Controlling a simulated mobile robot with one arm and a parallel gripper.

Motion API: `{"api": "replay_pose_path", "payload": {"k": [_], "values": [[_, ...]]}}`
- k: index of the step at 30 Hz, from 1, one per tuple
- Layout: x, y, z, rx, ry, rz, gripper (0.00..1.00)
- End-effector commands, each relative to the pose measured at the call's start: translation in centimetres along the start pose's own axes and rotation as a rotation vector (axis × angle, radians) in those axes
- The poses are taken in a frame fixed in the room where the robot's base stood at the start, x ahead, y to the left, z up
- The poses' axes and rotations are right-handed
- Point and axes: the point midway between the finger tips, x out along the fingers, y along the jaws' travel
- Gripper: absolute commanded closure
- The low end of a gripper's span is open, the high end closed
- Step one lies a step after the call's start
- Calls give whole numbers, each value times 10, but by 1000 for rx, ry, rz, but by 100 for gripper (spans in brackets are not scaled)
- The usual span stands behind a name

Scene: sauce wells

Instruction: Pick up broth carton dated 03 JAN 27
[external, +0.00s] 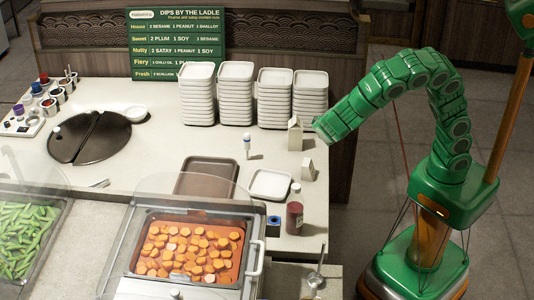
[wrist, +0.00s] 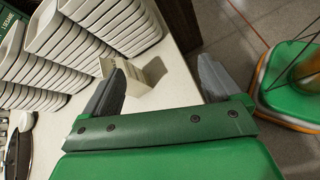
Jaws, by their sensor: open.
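No date can be read on either. My gripper (external: 318,129) is at the counter's right edge, just right of the farther carton. In the wrist view my gripper (wrist: 162,66) is open, with its two grey fingers apart. A pale carton (wrist: 146,76) shows beyond and between them, closer to the left finger, which partly hides it. Nothing is held.
Stacked white trays (external: 291,97) stand close left of the farther carton. The counter ends just right of the cartons, with open floor (external: 367,135) beyond.

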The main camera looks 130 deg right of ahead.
Motion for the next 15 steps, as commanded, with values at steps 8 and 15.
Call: {"api": "replay_pose_path", "payload": {"k": [8, 15], "values": [[39, 46, -39, -179, -72, 68, 8], [71, 75, -75, -332, -115, 117, 8]]}}
